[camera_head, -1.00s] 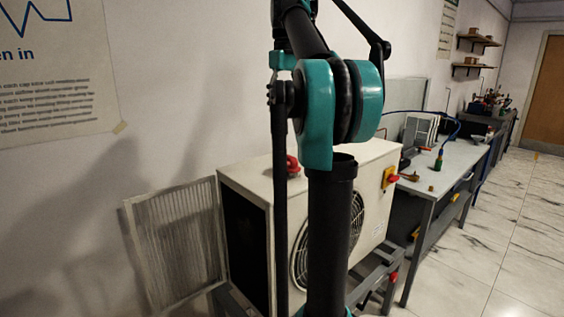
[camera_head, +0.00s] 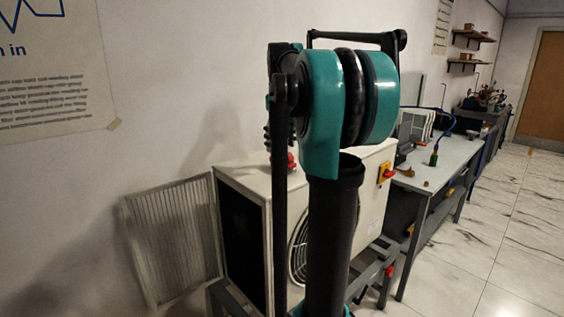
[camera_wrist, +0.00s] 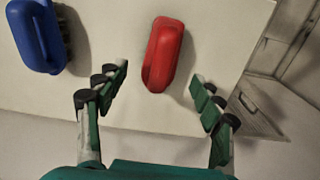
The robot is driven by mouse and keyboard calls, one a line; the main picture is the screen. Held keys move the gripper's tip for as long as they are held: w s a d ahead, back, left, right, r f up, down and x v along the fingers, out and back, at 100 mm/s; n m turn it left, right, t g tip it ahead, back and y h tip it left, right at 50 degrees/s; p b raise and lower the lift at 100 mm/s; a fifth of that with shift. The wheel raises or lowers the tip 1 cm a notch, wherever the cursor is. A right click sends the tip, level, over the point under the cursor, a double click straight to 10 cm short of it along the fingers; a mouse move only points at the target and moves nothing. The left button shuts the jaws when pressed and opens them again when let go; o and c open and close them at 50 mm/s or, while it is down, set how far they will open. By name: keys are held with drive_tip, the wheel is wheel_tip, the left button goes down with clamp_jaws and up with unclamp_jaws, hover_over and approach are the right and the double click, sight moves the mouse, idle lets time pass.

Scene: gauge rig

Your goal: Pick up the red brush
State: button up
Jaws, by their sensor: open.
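The red brush (camera_wrist: 164,54) lies on a pale flat top in the wrist view, a little above centre, with its long side running roughly up and down. My gripper (camera_wrist: 163,82) is open, its green-padded fingers spread wide to the left and right below the brush. Nothing is between the fingertips but bare surface and the brush's lower end just ahead. In the head view a small red thing (camera_head: 291,160) shows on top of the white fan unit (camera_head: 250,172), partly hidden by my arm.
A blue brush (camera_wrist: 36,34) with dark bristles lies left of the red one. The pale top ends at an edge near my fingers and on the right. A slatted panel (camera_head: 172,240) leans left of the unit. A workbench (camera_head: 440,165) stands at right.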

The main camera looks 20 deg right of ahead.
sight(282, 152)
drive_tip(key=shift+s+f, duration=0.15)
drive_tip(key=shift+f, duration=1.65)
drive_tip(key=c, duration=1.3)
wheel_tip(282, 152, up, 20)
drive_tip(key=shift+r, duration=0.1)
